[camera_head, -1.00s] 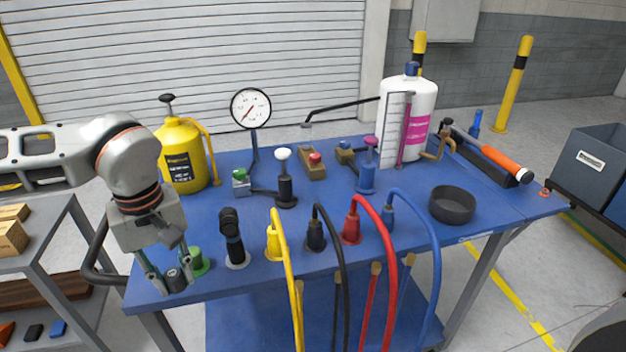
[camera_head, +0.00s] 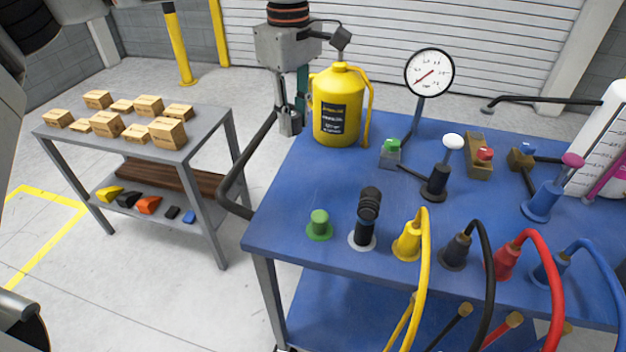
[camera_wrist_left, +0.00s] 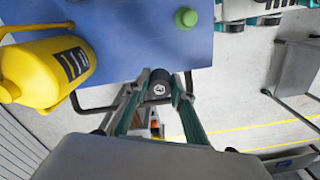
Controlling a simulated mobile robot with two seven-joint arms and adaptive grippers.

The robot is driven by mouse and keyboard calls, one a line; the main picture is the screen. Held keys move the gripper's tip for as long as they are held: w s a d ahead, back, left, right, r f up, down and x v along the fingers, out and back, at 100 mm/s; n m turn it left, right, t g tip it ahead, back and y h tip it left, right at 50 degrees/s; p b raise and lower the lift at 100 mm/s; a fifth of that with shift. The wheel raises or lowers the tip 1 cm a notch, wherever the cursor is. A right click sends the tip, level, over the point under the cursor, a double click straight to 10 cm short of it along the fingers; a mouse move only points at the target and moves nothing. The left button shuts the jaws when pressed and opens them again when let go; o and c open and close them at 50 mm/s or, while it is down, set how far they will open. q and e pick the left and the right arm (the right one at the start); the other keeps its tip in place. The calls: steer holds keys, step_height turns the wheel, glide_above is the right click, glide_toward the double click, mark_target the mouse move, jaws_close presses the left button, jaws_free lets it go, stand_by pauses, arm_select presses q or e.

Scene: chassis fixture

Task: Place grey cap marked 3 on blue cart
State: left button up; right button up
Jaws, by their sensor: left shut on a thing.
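My left gripper (camera_head: 290,108) hangs fingers down near the left back corner of the blue cart (camera_head: 300,185), just left of the yellow canister. It is shut on a dark grey cap (camera_head: 289,122), which shows between the fingertips. In the left wrist view the cap (camera_wrist_left: 159,88) faces up with a pale mark that is too small to read surely. There the cap appears just outside the cart's edge (camera_wrist_left: 140,60), near the black handle bar. My right gripper is not in view.
The yellow canister (camera_head: 338,115) stands close to my left gripper. A green knob (camera_head: 319,224) and a black one (camera_head: 367,215) stand at the cart's front left, with bare blue top behind them. A grey shelf cart (camera_head: 120,150) with several boxes stands left.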

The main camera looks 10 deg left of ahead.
arm_select(q)
glide_above(297, 195)
step_height(297, 195, down, 13)
steer(key=shift+b, duration=0.35)
steer(key=shift+f, duration=2.35)
steer(key=shift+f, duration=0.1)
steer(key=o, duration=0.7)
steer(key=shift+r, duration=0.45)
step_height(297, 195, up, 11)
steer(key=shift+r, duration=0.2)
